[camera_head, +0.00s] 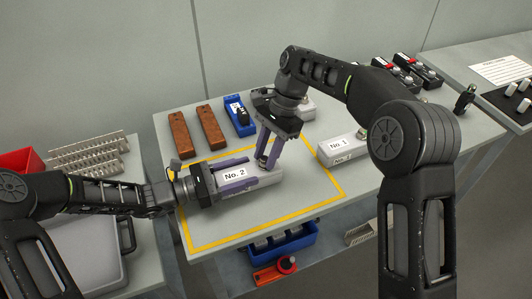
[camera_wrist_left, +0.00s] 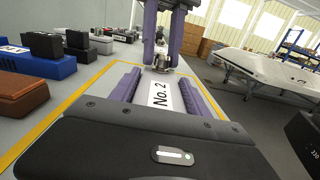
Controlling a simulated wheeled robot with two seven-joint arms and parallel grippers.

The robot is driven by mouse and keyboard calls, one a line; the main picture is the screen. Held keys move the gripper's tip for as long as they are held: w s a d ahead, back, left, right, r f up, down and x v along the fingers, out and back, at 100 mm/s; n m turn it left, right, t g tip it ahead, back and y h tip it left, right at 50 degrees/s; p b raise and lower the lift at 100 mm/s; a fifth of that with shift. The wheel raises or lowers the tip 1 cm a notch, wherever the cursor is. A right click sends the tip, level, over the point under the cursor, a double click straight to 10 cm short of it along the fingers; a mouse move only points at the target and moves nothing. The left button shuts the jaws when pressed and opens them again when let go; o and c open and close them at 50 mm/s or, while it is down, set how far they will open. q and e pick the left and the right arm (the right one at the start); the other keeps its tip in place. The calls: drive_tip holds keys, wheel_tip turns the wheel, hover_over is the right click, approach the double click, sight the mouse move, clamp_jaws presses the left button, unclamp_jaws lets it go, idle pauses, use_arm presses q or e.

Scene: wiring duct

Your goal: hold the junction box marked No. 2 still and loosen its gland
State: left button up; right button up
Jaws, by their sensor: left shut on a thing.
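The junction box marked No. 2 (camera_head: 235,174) is pale grey with a white label and lies inside the yellow outline. My left gripper (camera_head: 262,170) is shut on it, a purple finger along each long side. The box's label also shows in the left wrist view (camera_wrist_left: 160,94). The metal gland (camera_wrist_left: 161,62) sticks out at the box's end away from my left wrist. My right gripper (camera_head: 271,158) points down at the gland, its purple fingers on either side of it. I cannot tell whether those fingers touch or grip the gland.
A similar box marked No. 1 (camera_head: 340,147) lies right of the outline. Brown blocks (camera_head: 211,127) and a blue device (camera_head: 239,115) stand behind. A blue bin (camera_head: 283,246) sits below the table front. The yellow-outlined area (camera_head: 215,238) is otherwise clear in front of the box.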

drive_tip(key=shift+o, duration=1)
drive_tip(key=m, duration=0.1)
drive_tip(key=m+t, duration=0.1)
drive_tip(key=m, duration=0.2)
drive_tip(key=shift+s+r+m+t+y, duration=0.15)
drive_tip(key=shift+s+m+t+y, duration=0.15)
drive_tip(key=shift+m+y, duration=0.1)
drive_tip(key=m, duration=0.2)
drive_tip(key=m+t, duration=0.1)
drive_tip(key=shift+s+m+t, duration=0.15)
drive_tip(key=shift+m+t, duration=0.15)
drive_tip(key=shift+m, duration=0.1)
drive_tip(key=shift+d+m+t, duration=0.1)
drive_tip(key=shift+m+t, duration=0.3)
drive_tip(key=shift+m, duration=0.7)
